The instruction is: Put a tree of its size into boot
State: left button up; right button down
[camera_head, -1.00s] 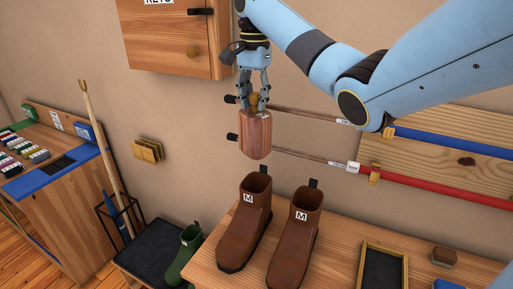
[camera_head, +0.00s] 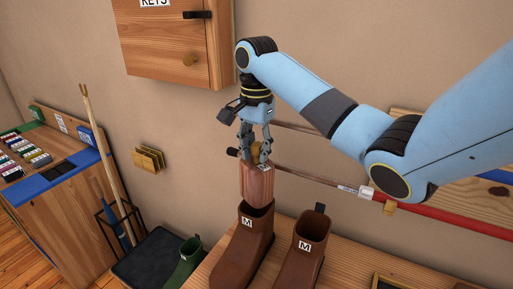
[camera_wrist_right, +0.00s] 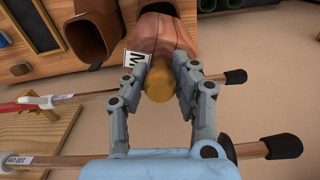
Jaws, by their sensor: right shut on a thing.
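The wooden boot tree (camera_head: 257,186) hangs upright under my right gripper (camera_head: 256,155). My right gripper is shut on its brass knob, which shows in the right wrist view (camera_wrist_right: 160,82) beside a white tag (camera_wrist_right: 136,60). The tag's letter looks like an M. The tree's lower end is at the opening of the left brown boot (camera_head: 243,250), marked M; whether it is inside the opening is hard to tell. A second brown boot (camera_head: 299,252), also marked M, stands to its right with its top open. My left gripper is not in view.
The boots stand on a wooden bench (camera_head: 345,262). A green boot (camera_head: 186,262) stands to the left near a dark tray (camera_head: 150,258). Rods (camera_head: 310,176) on the wall run behind the gripper. A key cabinet (camera_head: 175,45) hangs above left.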

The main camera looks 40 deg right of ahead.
jog(key=shift+s+a, duration=0.15)
jog(key=shift+a, duration=0.05)
jog(key=shift+w+d+f, duration=0.2)
jog(key=shift+d+f, duration=0.15)
jog(key=shift+f, duration=0.35)
jog(key=c, duration=1.2)
grip_release()
jog(key=shift+s+a+r, duration=0.1)
jog(key=shift+a, duration=0.1)
jog(key=shift+o, duration=0.8)
jog(key=shift+d, duration=0.1)
